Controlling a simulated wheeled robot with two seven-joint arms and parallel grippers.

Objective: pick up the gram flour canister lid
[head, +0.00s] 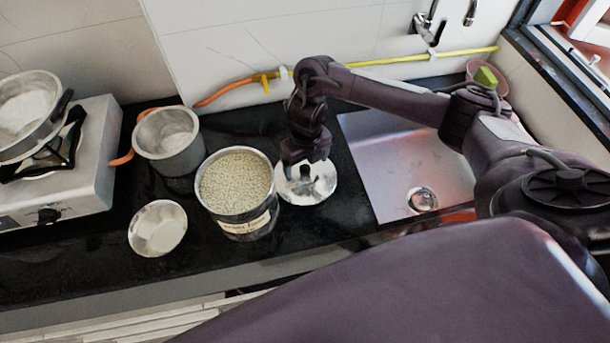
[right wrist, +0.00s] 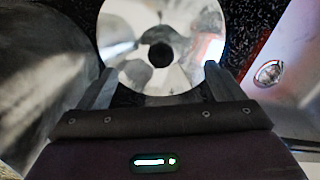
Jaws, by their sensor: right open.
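The canister lid (head: 318,190) is a shiny round metal disc with a dark knob at its middle. It lies on the black counter between the canister and the sink. The gram flour canister (head: 236,192) is a metal tin, open and full of pale grains, with a label on its front. My right gripper (head: 305,168) is above the lid, pointing down. In the right wrist view the lid (right wrist: 125,62) shows beyond the two spread fingers (right wrist: 158,80), with the dark knob (right wrist: 160,54) in line with the gap and nothing between them. My left gripper is not in view.
The canister stands close to the left of the lid, and the sink (head: 405,165) is to the right. A small metal bowl (head: 158,228), a metal pot (head: 169,142) and a stove (head: 90,165) are farther left. The wall is behind.

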